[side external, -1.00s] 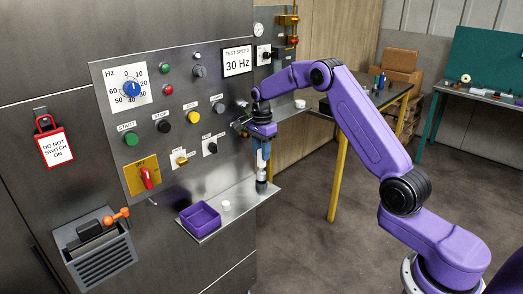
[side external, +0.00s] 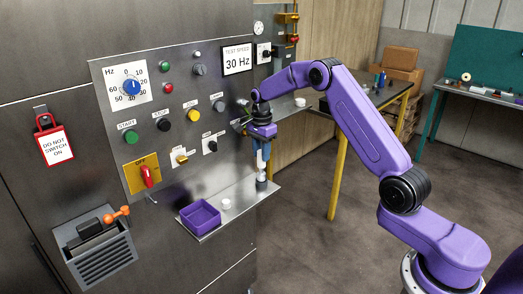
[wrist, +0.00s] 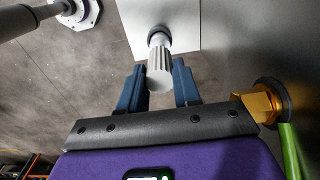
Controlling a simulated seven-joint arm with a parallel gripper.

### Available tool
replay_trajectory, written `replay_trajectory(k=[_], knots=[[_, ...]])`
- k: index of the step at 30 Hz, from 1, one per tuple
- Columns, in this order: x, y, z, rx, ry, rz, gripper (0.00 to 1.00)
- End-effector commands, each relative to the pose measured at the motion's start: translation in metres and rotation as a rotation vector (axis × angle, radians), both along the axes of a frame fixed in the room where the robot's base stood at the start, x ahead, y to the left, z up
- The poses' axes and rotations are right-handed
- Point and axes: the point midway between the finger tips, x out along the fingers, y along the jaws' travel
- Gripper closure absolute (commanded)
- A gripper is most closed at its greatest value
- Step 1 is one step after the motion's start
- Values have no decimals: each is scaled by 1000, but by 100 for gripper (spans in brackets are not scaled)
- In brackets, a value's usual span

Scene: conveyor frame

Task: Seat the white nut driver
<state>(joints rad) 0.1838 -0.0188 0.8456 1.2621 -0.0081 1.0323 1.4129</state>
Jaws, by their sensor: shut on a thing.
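The white nut driver (wrist: 159,67) has a ribbed pale handle and a dark ring near its far end. In the wrist view it stands between the two blue fingers of my gripper (wrist: 160,88), which is shut on it. In the side view my gripper (side external: 262,158) points down over the right end of the metal shelf (side external: 232,220), with the driver (side external: 261,178) below the fingers. The driver looks about upright. Its lower end is close to the shelf; I cannot tell whether it touches or sits in anything.
A purple open bin (side external: 200,217) and a small white cylinder (side external: 226,204) are on the shelf, left of the driver. The control panel (side external: 180,110) with knobs and buttons rises behind. A brass hex fitting (wrist: 262,103) is close to the right of my gripper in the wrist view.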

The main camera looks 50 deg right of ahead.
Motion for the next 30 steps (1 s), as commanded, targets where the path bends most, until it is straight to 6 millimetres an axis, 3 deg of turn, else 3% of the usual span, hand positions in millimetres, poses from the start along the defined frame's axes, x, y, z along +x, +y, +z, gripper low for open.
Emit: replay_trajectory(k=[30], knots=[[0,0,-21,0,0,0,98]])
